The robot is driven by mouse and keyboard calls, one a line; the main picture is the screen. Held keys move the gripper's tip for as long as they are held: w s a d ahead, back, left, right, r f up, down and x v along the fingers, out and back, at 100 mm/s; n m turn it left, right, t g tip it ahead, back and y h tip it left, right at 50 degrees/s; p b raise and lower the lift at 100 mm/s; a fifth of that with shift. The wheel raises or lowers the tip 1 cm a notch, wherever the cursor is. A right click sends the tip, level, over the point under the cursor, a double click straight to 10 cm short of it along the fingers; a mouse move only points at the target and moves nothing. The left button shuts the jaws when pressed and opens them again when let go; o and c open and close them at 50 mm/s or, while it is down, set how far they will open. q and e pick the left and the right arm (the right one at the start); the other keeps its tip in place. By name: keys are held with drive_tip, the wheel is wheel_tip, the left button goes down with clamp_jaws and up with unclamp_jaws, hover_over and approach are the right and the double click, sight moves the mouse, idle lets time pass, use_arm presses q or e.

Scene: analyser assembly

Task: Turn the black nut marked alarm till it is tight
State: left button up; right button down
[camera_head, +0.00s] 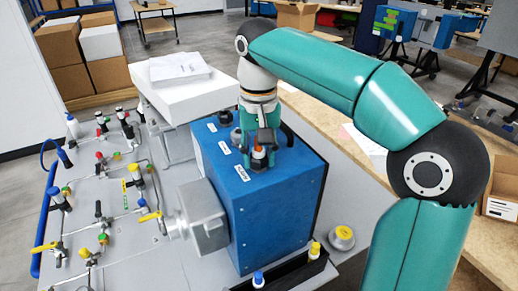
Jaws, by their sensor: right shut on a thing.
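The blue analyser box (270,205) stands in the middle with fittings and white labels on its top. The labels' print is too small to read. My right gripper (262,148) points straight down at the box top, beside the label nearest the front (243,177). Its fingers are shut around a fitting there, whose orange and white part (259,153) shows between them. The black nut at this fitting is mostly hidden by the fingers. Two more dark nuts (225,117) stand behind it, one partly covered by the gripper. My left gripper is not in view.
A panel with valves and thin tubes (115,230) lies left of the box, with a grey housing (203,215) between. A white carton with papers (180,85) stands behind. Small bottles (314,250) and a yellow-topped round part (342,235) are at the front right.

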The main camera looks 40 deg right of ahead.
drive_tip(key=m, duration=0.3)
drive_tip(key=m+p, duration=0.1)
drive_tip(key=m, duration=0.2)
drive_tip(key=shift+d+r, duration=0.1)
drive_tip(key=shift+r, duration=0.1)
drive_tip(key=m, duration=0.4)
drive_tip(key=shift+m+p, duration=0.3)
drive_tip(key=shift+m, duration=0.1)
drive_tip(key=c, duration=0.9)
unclamp_jaws()
drive_tip(key=shift+f, duration=0.1)
